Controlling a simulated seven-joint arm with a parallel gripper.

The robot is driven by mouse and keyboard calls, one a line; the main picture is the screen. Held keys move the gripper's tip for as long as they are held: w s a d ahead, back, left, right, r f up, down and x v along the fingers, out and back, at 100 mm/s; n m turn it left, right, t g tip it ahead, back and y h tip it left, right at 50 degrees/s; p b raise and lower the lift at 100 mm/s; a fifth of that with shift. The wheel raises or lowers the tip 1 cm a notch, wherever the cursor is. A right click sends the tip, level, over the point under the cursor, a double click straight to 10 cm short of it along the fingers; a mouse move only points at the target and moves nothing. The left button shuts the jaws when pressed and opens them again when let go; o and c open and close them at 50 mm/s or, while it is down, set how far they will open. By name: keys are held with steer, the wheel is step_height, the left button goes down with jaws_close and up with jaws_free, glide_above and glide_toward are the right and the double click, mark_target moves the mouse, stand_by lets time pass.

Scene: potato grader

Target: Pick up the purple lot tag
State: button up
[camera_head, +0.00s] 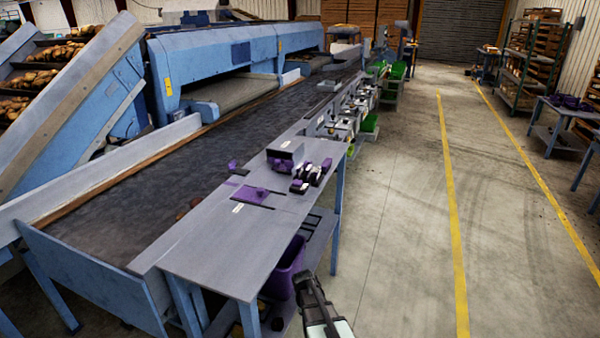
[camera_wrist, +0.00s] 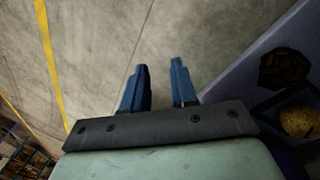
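Several purple things lie on the grey worktable (camera_head: 215,245), and I cannot tell for sure which is the lot tag. A flat purple piece (camera_head: 251,195) lies near the middle of the tabletop, and a small purple item (camera_head: 233,166) sits at its belt-side edge. More purple and dark items (camera_head: 312,174) are grouped by the far end. My gripper (camera_head: 308,284) is low beside the table's aisle side, apart from these things. In the wrist view my gripper (camera_wrist: 160,80) has its two blue fingers spread with only floor between them.
A purple bin (camera_head: 289,268) stands under the table, close to my gripper. A dark lump (camera_wrist: 283,68) and a yellow potato-like lump (camera_wrist: 299,121) show right of the fingers. The dark belt (camera_head: 165,185) runs along the table's left. The aisle floor (camera_head: 400,230) is clear.

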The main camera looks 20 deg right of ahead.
steer(key=w+d+r+m+t+h, duration=0.1)
steer(key=w+d+r+t, duration=0.1)
steer(key=w+d+r, duration=0.8)
steer(key=w+d+r+m+t+h, duration=0.1)
steer(key=w+d+r+h, duration=0.15)
steer(key=d+r, duration=0.7)
steer(key=w+d+r+t+h, duration=0.15)
steer(key=w+d+r, duration=0.4)
steer(key=r, duration=0.95)
steer(key=w+a+r+m+g+y, duration=0.1)
steer(key=w+a+r+m, duration=0.1)
steer(key=w+a+r, duration=0.35)
steer(key=w+a+r+m+y, duration=0.2)
steer(key=a+r, duration=0.6)
steer(key=w+a+r+m+g+y, duration=0.1)
steer(key=w+a+r, duration=0.3)
steer(key=a+r, duration=0.25)
glide_above(300, 166)
steer(key=s+a, duration=0.2)
step_height(300, 166, down, 7)
steer(key=shift+t, duration=0.25)
steer(key=shift+x, duration=2.8)
steer(key=shift+w+r, duration=0.1)
steer(key=shift+w, duration=0.05)
steer(key=shift+c, duration=0.4)
